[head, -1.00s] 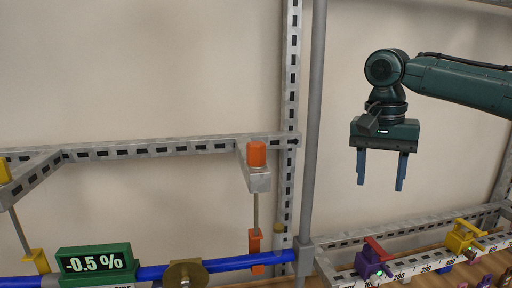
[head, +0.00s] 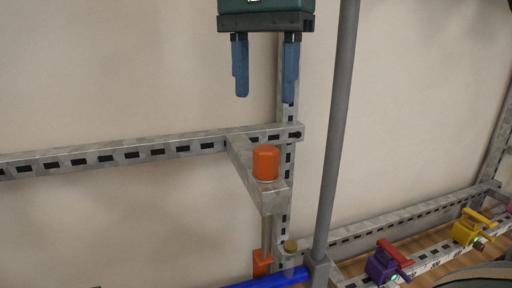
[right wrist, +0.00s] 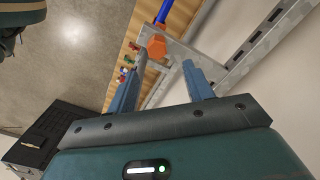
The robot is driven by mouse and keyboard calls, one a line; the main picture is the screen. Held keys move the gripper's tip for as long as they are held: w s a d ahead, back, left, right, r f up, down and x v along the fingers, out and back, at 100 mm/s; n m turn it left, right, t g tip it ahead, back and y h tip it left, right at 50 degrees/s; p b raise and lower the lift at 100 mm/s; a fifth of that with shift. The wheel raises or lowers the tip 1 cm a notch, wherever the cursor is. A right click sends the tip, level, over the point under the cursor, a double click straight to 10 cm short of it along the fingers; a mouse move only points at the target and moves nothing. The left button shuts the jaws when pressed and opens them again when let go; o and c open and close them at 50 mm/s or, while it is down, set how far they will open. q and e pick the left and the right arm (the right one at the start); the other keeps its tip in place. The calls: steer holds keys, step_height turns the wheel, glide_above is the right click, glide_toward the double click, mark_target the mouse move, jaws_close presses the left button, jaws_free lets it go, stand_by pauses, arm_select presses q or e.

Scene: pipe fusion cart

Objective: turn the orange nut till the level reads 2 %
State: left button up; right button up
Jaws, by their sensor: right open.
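The orange nut (head: 265,162) sits on top of a grey bracket arm (head: 258,180), with a rod below it running down to an orange clamp (head: 262,263) at the blue pipe (head: 270,279). My right gripper (head: 265,98) is open and empty, pointing down above the nut and apart from it. In the right wrist view the nut (right wrist: 157,46) shows as an orange hexagon beyond the fingertips of my gripper (right wrist: 160,75), between them. The level display is out of the picture now. My left gripper is not in view.
A slotted grey rail (head: 130,155) runs left from the bracket. A grey upright pole (head: 338,130) stands to the right of the nut. A purple clamp (head: 382,264) and a yellow clamp (head: 468,230) sit on the lower right rail.

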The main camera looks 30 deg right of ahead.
mark_target(266, 148)
steer(key=f, duration=1)
steer(key=shift+s+f, duration=0.3)
steer(key=shift+c, duration=0.3)
steer(key=c, duration=0.9)
